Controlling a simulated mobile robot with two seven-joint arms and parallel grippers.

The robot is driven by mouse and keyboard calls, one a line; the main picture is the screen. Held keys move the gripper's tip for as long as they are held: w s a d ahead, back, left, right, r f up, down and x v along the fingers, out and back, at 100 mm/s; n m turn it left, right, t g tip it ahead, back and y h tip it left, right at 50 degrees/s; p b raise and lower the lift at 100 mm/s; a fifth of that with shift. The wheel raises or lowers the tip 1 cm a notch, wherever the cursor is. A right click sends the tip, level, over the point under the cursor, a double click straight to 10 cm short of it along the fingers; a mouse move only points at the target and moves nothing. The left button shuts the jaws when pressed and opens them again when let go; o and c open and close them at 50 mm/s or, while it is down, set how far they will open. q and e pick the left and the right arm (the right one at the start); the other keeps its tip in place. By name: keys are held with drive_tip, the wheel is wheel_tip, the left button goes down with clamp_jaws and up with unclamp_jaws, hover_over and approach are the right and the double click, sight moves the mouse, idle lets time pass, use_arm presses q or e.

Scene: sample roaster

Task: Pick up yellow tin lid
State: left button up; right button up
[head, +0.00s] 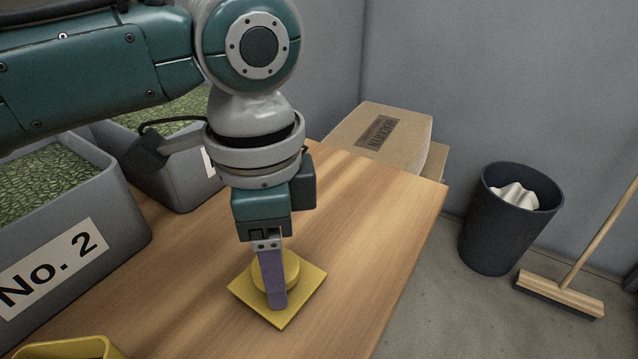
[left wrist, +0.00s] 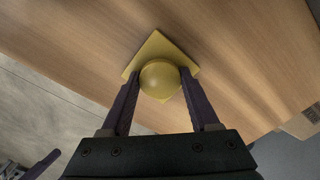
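The yellow tin lid (head: 309,277) is a flat square plate with a round knob on top. It lies on the wooden table and also shows in the left wrist view (left wrist: 155,48). My left gripper (head: 275,300) points down over the lid, its purple fingers on either side of the knob. In the left wrist view, the fingertips (left wrist: 160,74) flank the knob closely; I cannot tell whether they press on it. In the head view, the near finger hides part of the knob. A purple fingertip at the left wrist view's lower left seems to be my right gripper's.
A yellow open tin (head: 75,347) shows its rim at the bottom left. Grey bins of green beans, one labelled No. 2 (head: 120,215), stand on the left. A cardboard box (head: 400,125), dark waste bin (head: 500,235) and broom (head: 560,292) are beyond the table (head: 370,240). Table right of the lid is clear.

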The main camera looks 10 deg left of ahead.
use_arm(q)
drive_tip(key=c, duration=0.8)
